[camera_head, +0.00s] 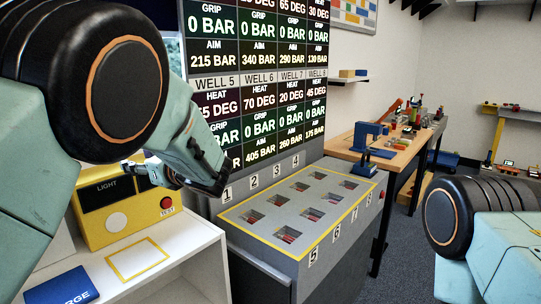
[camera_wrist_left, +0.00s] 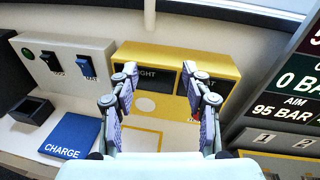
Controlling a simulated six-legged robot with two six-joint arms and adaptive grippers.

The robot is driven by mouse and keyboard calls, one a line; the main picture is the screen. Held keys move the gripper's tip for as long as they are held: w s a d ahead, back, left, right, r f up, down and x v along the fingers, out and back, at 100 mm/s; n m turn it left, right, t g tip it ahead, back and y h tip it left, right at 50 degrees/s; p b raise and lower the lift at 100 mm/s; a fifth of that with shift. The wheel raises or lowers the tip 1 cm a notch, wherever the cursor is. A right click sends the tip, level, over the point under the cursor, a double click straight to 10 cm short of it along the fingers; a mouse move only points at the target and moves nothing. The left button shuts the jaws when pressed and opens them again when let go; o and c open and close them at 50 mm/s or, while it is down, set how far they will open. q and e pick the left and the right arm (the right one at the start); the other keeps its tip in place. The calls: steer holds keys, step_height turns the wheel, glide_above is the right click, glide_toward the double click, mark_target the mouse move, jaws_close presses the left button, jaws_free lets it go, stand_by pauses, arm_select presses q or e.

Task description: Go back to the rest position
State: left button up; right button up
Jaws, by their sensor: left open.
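My left gripper (camera_head: 182,180) hangs in front of the yellow LIGHT box (camera_head: 118,212) at the left, near the front-left corner of the well console. In the left wrist view its two fingers (camera_wrist_left: 162,88) are spread apart with nothing between them, and the yellow box (camera_wrist_left: 168,72) shows behind and between them. Whether a finger touches the box I cannot tell. My right arm (camera_head: 490,235) shows only as a dark joint and pale green link at the right edge; its gripper is out of view.
A grey console (camera_head: 290,205) with several square wells stands mid-view below a tall readout board (camera_head: 262,85). A blue CHARGE pad (camera_head: 62,288) and a yellow-outlined square (camera_head: 137,259) lie on the white shelf. A wooden workbench (camera_head: 385,150) stands behind at the right. Grey carpet (camera_head: 405,265) is open between.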

arm_select(q)
steer(key=s+d+f+n+g+h, duration=0.1)
steer(key=s+f+h, duration=0.15)
steer(key=f, duration=0.55)
steer(key=s+d+f+n+g+h, duration=0.15)
steer(key=f+h, duration=0.25)
steer(key=f, duration=0.4)
steer(key=s+d+f+n+g+h, duration=0.25)
steer(key=s+f+n+h, duration=0.2)
steer(key=s+f, duration=0.35)
steer(key=s+d+f+n+g+h, duration=0.1)
steer(key=s+d+f+n+h, duration=0.3)
steer(key=s+f, duration=0.5)
steer(key=s+a+f+n+g, duration=0.1)
steer(key=s+f+n, duration=0.2)
steer(key=s, duration=0.5)
steer(key=s+a+f+n+g, duration=0.1)
steer(key=s+f+n, duration=0.3)
steer(key=s, duration=0.5)
steer(key=s+a+f+n+g, duration=0.1)
steer(key=s+f+n, duration=0.2)
steer(key=s, duration=0.6)
steer(key=n, duration=0.2)
steer(key=shift+a+f+n+y, duration=0.25)
steer(key=shift+a+n+y, duration=0.05)
steer(key=shift+a+n, duration=0.1)
